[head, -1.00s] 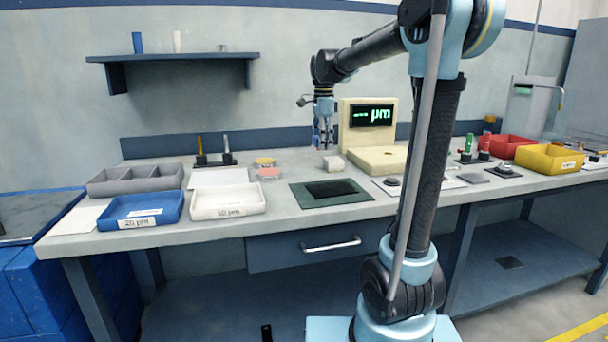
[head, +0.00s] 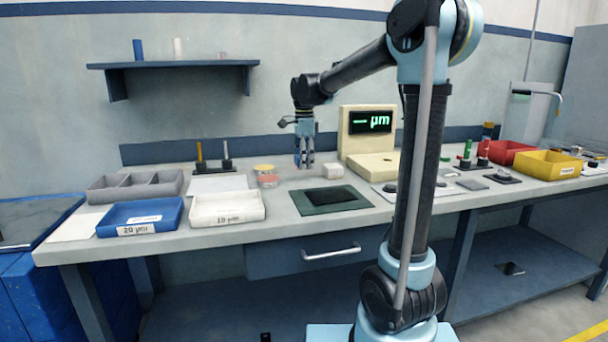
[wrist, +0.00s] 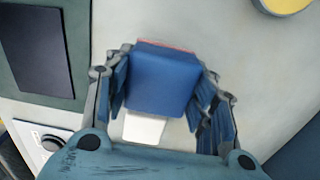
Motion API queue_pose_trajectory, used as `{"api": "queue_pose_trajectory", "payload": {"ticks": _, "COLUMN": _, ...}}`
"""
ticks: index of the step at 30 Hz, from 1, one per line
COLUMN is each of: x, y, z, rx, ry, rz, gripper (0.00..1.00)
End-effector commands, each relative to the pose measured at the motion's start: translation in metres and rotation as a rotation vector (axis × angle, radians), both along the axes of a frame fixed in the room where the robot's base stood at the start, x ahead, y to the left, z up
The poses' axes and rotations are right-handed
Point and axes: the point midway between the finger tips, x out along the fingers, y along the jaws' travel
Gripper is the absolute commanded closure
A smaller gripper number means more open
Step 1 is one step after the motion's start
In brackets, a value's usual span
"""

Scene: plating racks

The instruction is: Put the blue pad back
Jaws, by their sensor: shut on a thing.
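The blue pad (wrist: 158,82) is a square-faced blue block in the wrist view, with a thin pinkish-red edge along its top side. My gripper (wrist: 163,88) is shut on it, with one finger along each side. In the head view my gripper (head: 304,162) hangs low over the rear of the bench, between the round discs and the white block. The pad cannot be clearly told from the fingers there. The small white block (head: 333,170) stands to the right of my gripper.
A yellow disc (head: 264,168) and a coral disc (head: 267,181) lie left of my gripper. A gauge with a display (head: 370,122) stands right. A dark green mat (head: 308,208), a blue tray (head: 112,222) and a white tray (head: 205,220) lie in front.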

Motion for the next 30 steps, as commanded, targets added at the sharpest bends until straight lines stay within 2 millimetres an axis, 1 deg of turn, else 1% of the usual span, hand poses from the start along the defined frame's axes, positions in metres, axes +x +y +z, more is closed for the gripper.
{"api": "queue_pose_trajectory", "payload": {"ticks": 5, "x": 0.0, "y": 0.0, "z": -0.012, "rx": 0.0, "ry": 0.0, "rz": 0.0, "gripper": 0.83}}
{"api": "queue_pose_trajectory", "payload": {"ticks": 9, "x": 0.001, "y": 0.0, "z": -0.031, "rx": 0.0, "ry": 0.0, "rz": 0.0, "gripper": 0.83}}
{"api": "queue_pose_trajectory", "payload": {"ticks": 12, "x": 0.0, "y": 0.0, "z": -0.042, "rx": 0.0, "ry": 0.0, "rz": 0.0, "gripper": 0.83}}
{"api": "queue_pose_trajectory", "payload": {"ticks": 23, "x": 0.0, "y": -0.001, "z": -0.045, "rx": 0.0, "ry": 0.0, "rz": -0.001, "gripper": 0.83}}
{"api": "queue_pose_trajectory", "payload": {"ticks": 24, "x": 0.0, "y": -0.001, "z": -0.045, "rx": 0.0, "ry": 0.0, "rz": -0.001, "gripper": 0.4}}
{"api": "queue_pose_trajectory", "payload": {"ticks": 25, "x": 0.001, "y": -0.001, "z": -0.045, "rx": 0.0, "ry": 0.0, "rz": -0.002, "gripper": 0.33}}
{"api": "queue_pose_trajectory", "payload": {"ticks": 26, "x": 0.001, "y": -0.001, "z": -0.045, "rx": 0.0, "ry": 0.0, "rz": -0.002, "gripper": 0.29}}
{"api": "queue_pose_trajectory", "payload": {"ticks": 30, "x": 0.0, "y": -0.001, "z": -0.045, "rx": 0.0, "ry": 0.0, "rz": -0.002, "gripper": 0.29}}
